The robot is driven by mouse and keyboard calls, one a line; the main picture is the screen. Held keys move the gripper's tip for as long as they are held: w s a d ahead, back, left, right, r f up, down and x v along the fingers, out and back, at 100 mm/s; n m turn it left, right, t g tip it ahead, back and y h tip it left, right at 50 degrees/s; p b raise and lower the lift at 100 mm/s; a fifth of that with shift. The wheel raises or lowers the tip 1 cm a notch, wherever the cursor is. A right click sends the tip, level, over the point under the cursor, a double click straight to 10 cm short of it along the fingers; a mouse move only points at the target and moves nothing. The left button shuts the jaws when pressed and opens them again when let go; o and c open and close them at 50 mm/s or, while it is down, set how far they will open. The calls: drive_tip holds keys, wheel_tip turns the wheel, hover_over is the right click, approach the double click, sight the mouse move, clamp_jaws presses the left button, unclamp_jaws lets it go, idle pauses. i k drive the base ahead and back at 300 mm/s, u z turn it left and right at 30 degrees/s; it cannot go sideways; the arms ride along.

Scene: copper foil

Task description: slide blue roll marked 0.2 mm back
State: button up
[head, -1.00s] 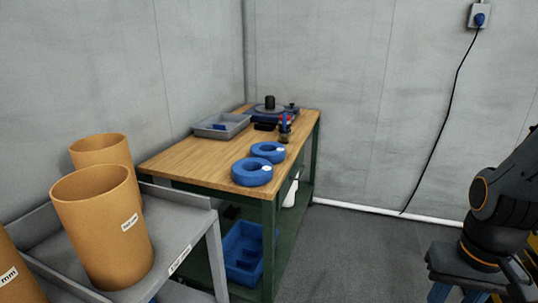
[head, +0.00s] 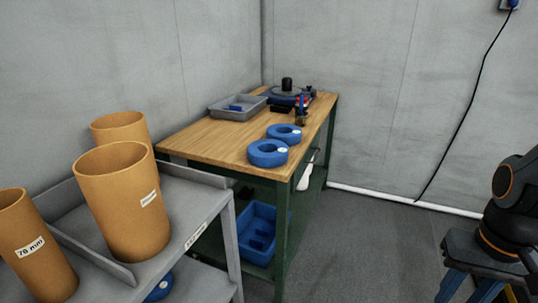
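Two blue rolls lie flat on the wooden bench top (head: 205,140), close to its right front corner. The nearer blue roll (head: 256,158) sits near the front edge, and the farther blue roll (head: 275,133) is just behind it. Each has a small white label, too small to read, so I cannot tell which is marked 0.2 mm. Part of my arm shows at the right edge; my gripper is not in view.
A grey cart (head: 215,195) with orange tubes (head: 122,220) stands at the left front. A grey tray (head: 237,114) and a dark round device (head: 287,93) are at the bench's back. A blue bin (head: 262,212) is on the bench's lower shelf.

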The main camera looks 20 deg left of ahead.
sight(265, 153)
drive_tip(key=u, duration=0.4)
drive_tip(key=i, duration=0.4)
drive_tip(key=u, duration=0.7)
drive_tip(key=i, duration=0.6)
drive_tip(key=u, duration=0.05)
